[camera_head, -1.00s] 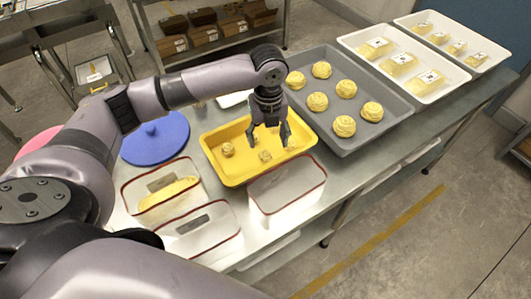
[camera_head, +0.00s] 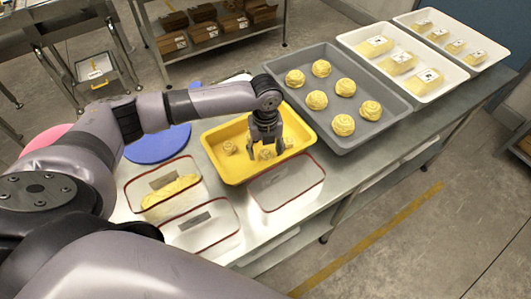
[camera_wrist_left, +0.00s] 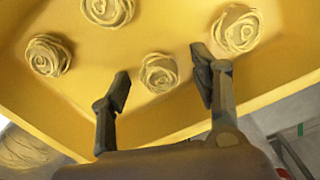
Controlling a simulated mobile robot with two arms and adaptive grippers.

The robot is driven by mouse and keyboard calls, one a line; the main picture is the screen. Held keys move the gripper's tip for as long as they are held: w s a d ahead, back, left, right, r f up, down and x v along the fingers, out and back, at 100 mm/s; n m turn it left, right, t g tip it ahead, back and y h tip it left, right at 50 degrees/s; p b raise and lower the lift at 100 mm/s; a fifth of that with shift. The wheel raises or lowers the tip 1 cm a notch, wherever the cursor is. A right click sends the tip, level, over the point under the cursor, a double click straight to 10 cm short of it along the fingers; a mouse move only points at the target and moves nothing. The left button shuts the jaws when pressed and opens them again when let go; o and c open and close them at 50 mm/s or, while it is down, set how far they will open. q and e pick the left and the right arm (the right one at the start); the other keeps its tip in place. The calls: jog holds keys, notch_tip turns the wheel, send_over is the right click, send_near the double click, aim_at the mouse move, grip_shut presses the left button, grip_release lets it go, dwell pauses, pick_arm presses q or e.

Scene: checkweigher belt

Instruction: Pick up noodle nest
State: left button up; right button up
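Several small pale noodle nests lie in a yellow tray (camera_head: 214,167) in the middle of the table. My left gripper (camera_head: 266,153) is over this tray, pointing down, with its fingers apart. In the left wrist view, one noodle nest (camera_wrist_left: 159,73) shows between the two fingertips of the left gripper (camera_wrist_left: 162,78), with nothing visibly clasped. Another nest (camera_wrist_left: 237,30) is just right of the right finger; others lie at the upper left (camera_wrist_left: 107,10) and left (camera_wrist_left: 48,54). I cannot tell the exact height of the fingertips above the nest. My right gripper is out of view.
A grey tray (camera_head: 378,138) with larger yellow nests stands right of the yellow tray. White trays (camera_head: 429,97) with labelled packs stand beyond it. Clear red-rimmed containers (camera_head: 297,198) stand in front, one holding yellow food (camera_head: 172,190). A blue round lid (camera_head: 150,148) lies at left.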

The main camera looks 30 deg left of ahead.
pick_arm(q)
jog(key=c, duration=0.8)
jog(key=shift+r, duration=0.15)
